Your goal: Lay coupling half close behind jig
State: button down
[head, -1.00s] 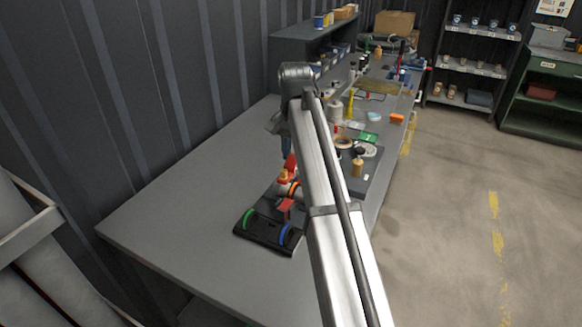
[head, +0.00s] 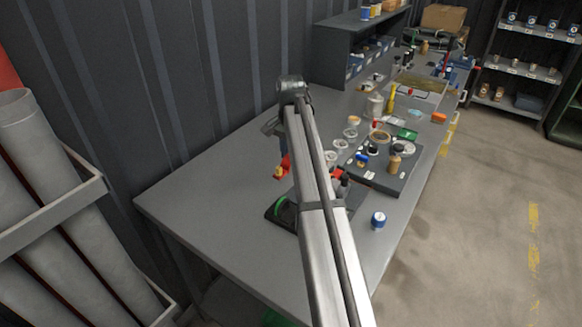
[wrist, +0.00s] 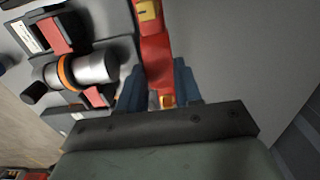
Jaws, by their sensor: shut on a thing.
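My gripper (wrist: 160,95) is shut on a long red piece (wrist: 155,60) with a yellow end (wrist: 148,12); I cannot tell for sure that this is the coupling half. In the head view the red piece (head: 286,163) hangs below my gripper, left of my arm; whether it touches the table is unclear. The jig (wrist: 58,38) is at the left of the wrist view, with red blocks and a grey cylinder (wrist: 92,69) with an orange ring lying across it. In the head view the jig's dark base (head: 275,214) is largely hidden by my arm.
A blue-topped tin (head: 378,220) stands right of my arm. A dark board (head: 390,180) with bottles and small parts lies behind it. A shelf unit (head: 340,45) stands at the back.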

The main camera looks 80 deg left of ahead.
jog(key=shift+f, duration=2.55)
jog(key=shift+f, duration=0.15)
jog(key=c, duration=0.8)
grip_release()
notch_tip(320, 180, up, 12)
jog(key=shift+r, duration=0.2)
